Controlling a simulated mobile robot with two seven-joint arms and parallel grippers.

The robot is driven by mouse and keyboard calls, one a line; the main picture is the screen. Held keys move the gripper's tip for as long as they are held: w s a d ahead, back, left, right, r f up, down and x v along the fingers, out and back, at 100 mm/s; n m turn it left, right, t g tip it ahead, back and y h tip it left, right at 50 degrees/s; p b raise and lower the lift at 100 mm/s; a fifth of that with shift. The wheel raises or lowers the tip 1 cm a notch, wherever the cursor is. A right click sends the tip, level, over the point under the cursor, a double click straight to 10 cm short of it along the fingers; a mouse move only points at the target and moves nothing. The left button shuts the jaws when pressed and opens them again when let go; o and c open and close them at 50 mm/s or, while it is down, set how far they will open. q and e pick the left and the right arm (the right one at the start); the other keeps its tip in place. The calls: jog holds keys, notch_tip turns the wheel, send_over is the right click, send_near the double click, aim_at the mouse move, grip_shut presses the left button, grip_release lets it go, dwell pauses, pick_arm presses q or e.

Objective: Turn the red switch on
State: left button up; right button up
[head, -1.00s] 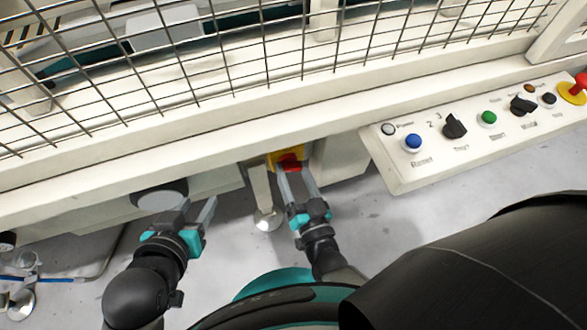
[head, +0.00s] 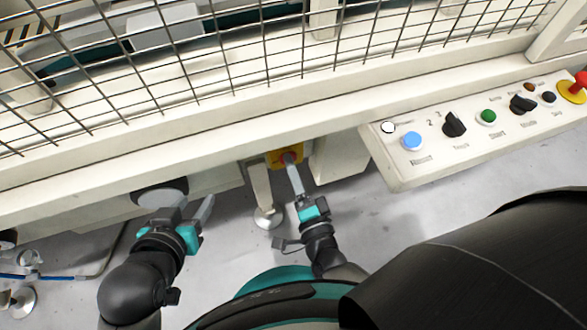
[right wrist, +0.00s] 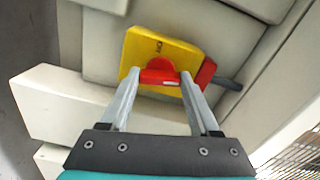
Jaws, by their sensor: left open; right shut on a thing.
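The red switch (head: 288,157) sits on a yellow plate (head: 273,161) below the machine's beam. In the right wrist view the red switch (right wrist: 160,77) lies between my fingers, on the square yellow plate (right wrist: 188,57). My right gripper (head: 290,164) is shut on the switch handle; its fingers (right wrist: 160,82) stand on either side of it. In the head view they partly hide the handle. My left gripper (head: 189,209) is open and empty, to the left of the switch.
A control panel (head: 405,178) with a lit blue button (head: 411,141), a bright white lamp (head: 388,127) and other knobs stands to the right. A metal foot (head: 267,217) stands below the switch. Wire mesh (head: 200,70) runs above the beam.

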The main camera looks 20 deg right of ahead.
jog(key=shift+m, duration=1.1)
jog(key=o, duration=1.4)
jog(key=shift+c, duration=0.2)
jog(key=shift+s, duration=0.1)
